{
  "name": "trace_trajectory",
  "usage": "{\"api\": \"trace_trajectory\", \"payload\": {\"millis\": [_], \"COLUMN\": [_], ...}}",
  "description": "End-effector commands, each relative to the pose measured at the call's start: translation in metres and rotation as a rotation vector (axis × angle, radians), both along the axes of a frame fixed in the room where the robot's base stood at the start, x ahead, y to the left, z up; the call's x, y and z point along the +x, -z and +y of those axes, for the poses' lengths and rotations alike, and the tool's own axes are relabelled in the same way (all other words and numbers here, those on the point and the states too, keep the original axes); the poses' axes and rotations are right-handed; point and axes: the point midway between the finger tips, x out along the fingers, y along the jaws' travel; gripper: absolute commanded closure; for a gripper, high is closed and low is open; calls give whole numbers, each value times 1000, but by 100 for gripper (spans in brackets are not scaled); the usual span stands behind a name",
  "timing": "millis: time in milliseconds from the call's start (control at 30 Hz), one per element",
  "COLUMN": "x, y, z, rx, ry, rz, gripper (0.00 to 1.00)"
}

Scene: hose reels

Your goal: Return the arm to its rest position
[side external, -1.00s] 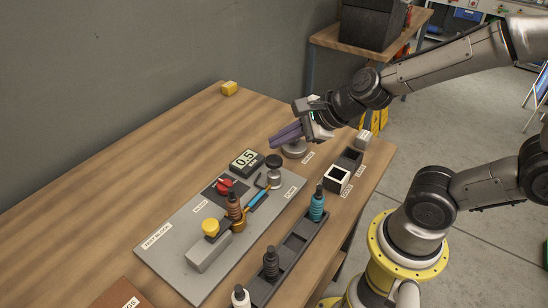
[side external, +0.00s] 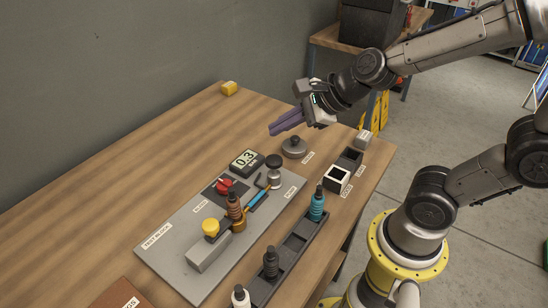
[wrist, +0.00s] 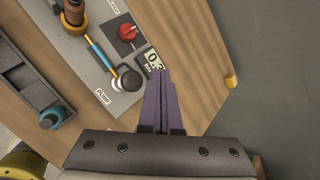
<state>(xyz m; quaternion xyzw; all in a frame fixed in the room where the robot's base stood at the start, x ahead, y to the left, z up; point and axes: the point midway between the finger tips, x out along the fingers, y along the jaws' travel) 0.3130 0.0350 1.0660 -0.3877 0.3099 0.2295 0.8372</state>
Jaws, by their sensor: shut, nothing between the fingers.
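In the wrist view my gripper (wrist: 160,75) points over the table beside the grey test block board (wrist: 105,50). The fingers hide part of the small display there. My arm reaches in from the right, held above the table.
The test block board (side external: 165,262) carries a display (side external: 244,162) reading about 0.3, a red knob (side external: 224,186) and a pump. A dark tray with several bottles (side external: 317,204) stands in front. A yellow block (side external: 229,88) lies at the back edge.

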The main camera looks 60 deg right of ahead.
Motion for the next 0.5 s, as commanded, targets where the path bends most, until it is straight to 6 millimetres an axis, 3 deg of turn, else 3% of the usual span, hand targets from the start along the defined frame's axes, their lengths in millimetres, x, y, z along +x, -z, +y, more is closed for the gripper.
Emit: {"api": "trace_trajectory", "payload": {"millis": [133,267,367,500], "x": [0,-6,-27,-60], "y": [-4,-36,-51,-57], "z": [0,-1,3,3], "rx": [0,-45,-238,-567], "ry": [1,-45,-252,-587], "rz": [-12,-97,-135,-147], "gripper": [100,100,100,100]}}
